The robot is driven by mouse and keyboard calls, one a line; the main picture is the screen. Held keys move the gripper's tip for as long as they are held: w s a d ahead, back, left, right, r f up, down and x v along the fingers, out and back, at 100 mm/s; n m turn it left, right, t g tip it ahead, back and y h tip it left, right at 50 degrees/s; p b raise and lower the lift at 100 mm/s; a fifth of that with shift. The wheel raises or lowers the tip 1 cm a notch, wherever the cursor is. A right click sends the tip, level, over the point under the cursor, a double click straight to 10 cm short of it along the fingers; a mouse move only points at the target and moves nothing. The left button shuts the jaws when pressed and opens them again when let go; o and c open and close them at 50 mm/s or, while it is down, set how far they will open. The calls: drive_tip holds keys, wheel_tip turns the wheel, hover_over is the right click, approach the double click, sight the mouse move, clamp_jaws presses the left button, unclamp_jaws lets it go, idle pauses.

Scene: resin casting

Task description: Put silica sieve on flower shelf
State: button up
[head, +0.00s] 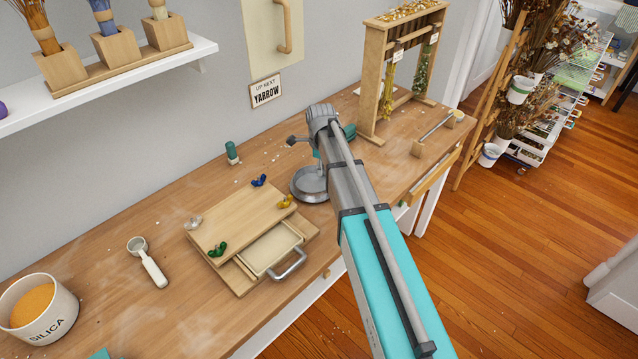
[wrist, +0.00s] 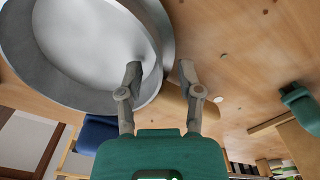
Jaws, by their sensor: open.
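The silica sieve, a round grey metal pan (head: 309,186), rests on the workbench, partly hidden behind my arm. It fills the upper left of the wrist view, with a thick rim (wrist: 15,60) and a pale inside. My gripper (wrist: 160,76) is open and empty. Its left fingertip overlaps the sieve's rim in that view and its right fingertip is outside it; I cannot tell whether they touch. In the head view my arm hides most of the gripper. A white wall shelf (head: 130,62) holds dried stems in wooden blocks. I cannot tell whether it is the flower shelf.
A wooden press board (head: 235,222) with small clips and a handled tray lies left of the sieve. A scoop (head: 148,262) and a silica tub (head: 40,318) stand further left. A hanging-flower rack (head: 375,105) and a ladder stand (head: 480,130) with pots are right.

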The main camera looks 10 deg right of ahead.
idle(0.5)
clamp_jaws()
